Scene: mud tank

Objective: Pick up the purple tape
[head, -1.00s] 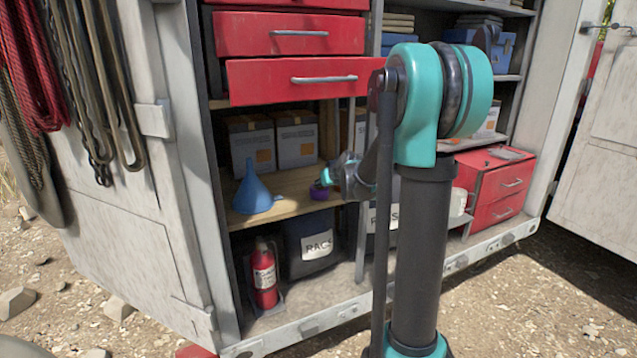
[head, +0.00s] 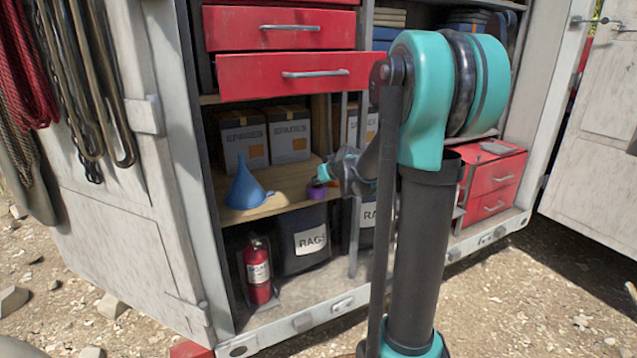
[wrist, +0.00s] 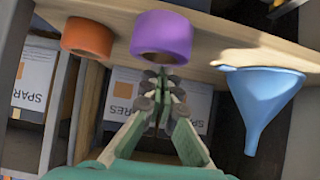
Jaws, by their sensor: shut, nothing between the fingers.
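The purple tape (head: 317,192) is a small roll on the wooden shelf, right of the blue funnel. In the wrist view, which looks upside down, the purple tape (wrist: 162,36) is near the top centre. My gripper (wrist: 161,77) is shut and empty, its fingertips together just below the tape in the picture. I cannot tell whether they touch it. In the head view my gripper (head: 324,173) is close by the tape, and my arm hides part of the shelf to its right.
The blue funnel (head: 244,186) stands left of the tape. An orange roll (wrist: 87,38) sits beside the tape in the wrist view. Spares boxes (head: 289,135) stand behind. A red drawer (head: 290,76) is above the shelf. A rags bin (head: 303,240) and extinguisher (head: 257,271) are below.

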